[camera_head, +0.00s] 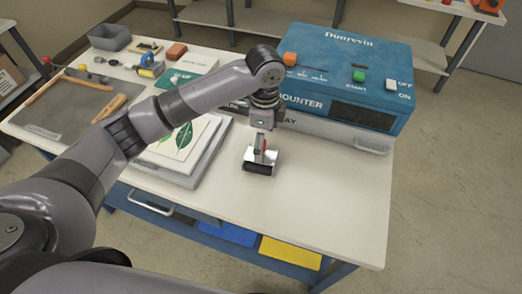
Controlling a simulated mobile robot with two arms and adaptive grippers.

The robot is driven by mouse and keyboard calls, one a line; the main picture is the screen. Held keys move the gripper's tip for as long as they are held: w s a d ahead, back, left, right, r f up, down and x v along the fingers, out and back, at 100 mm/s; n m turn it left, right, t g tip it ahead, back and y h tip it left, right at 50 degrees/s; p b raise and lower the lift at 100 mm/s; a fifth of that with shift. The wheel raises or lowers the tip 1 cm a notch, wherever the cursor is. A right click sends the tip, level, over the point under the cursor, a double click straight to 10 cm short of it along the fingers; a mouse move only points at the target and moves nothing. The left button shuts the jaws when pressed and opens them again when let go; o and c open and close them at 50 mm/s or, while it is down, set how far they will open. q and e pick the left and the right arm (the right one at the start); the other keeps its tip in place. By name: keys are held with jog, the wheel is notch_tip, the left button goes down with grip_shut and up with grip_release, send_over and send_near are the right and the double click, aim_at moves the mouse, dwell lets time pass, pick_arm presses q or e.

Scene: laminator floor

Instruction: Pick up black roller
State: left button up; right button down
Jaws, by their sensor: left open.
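The black roller (258,169) appears as a dark bar along the lower edge of a small pale metal piece on the white tabletop, near the table's middle. A thin reddish upright part rises from it. My left gripper (262,147) points down directly above and around this upright part. The gripper is open; whether its fingers touch the part cannot be told at this size. My right gripper is not in view.
A blue laminator-like machine (345,70) stands behind, with a grey tray front (340,131). Left of the gripper is a board with a leaf print (183,136). A grey mat (70,106), wooden tools and a grey bin (109,37) lie farther left. The front right tabletop (335,205) is clear.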

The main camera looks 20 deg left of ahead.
aim_at(264, 156)
pick_arm(q)
notch_tip(264, 156, down, 4)
jog(key=shift+r, duration=0.2)
jog(key=shift+w+f+p, duration=0.1)
jog(key=shift+f+p, duration=0.25)
jog(key=shift+p, duration=0.15)
jog(key=f, duration=0.2)
jog(key=f+p, duration=0.1)
jog(key=shift+w+a+f, duration=0.15)
jog(key=shift+w+f, duration=0.1)
jog(key=shift+f, duration=0.4)
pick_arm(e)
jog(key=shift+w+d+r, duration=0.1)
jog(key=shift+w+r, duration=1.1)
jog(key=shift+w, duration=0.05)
pick_arm(q)
jog(key=shift+c, duration=0.2)
